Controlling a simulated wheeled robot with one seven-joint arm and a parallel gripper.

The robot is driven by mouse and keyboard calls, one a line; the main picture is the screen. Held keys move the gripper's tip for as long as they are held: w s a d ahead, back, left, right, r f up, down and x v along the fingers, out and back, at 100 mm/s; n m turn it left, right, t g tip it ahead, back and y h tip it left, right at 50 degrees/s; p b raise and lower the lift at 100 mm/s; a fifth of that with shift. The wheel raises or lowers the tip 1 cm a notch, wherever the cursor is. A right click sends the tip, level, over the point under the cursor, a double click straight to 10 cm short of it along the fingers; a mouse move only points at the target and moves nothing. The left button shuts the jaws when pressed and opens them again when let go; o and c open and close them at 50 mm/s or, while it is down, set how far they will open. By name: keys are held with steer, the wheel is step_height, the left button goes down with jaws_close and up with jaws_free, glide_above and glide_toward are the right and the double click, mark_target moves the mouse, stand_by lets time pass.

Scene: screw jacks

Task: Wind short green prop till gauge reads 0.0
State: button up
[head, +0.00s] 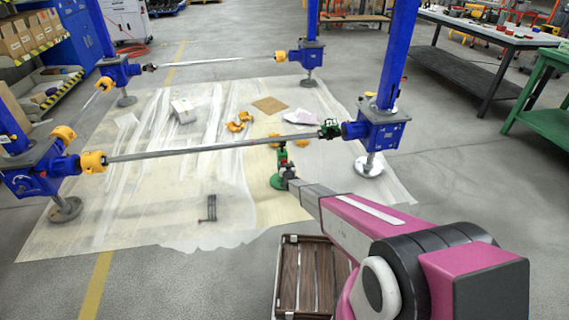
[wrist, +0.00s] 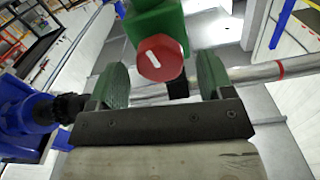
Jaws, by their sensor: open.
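The short green prop (head: 279,180) stands on the sheeted floor in the middle of the head view, with a round green foot. Its red hexagonal head (wrist: 160,58), with a white mark, faces me in the wrist view below a green block (wrist: 153,20). My gripper (head: 287,173) is at the prop; in the wrist view its two green-padded fingers (wrist: 161,76) are apart, one on each side of the red head, with gaps showing. I cannot make out a gauge reading.
A steel shaft (head: 215,147) runs behind the prop between blue screw jacks (head: 379,132). A slatted wooden crate (head: 312,275) sits at the front. A small dark stand (head: 208,209) is at left. Sheeted floor left of the prop is mostly clear.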

steer(key=shift+x, duration=1.25)
steer(key=c, duration=0.9)
steer(key=shift+m, duration=0.6)
steer(key=o, duration=0.9)
steer(key=v, duration=1.1)
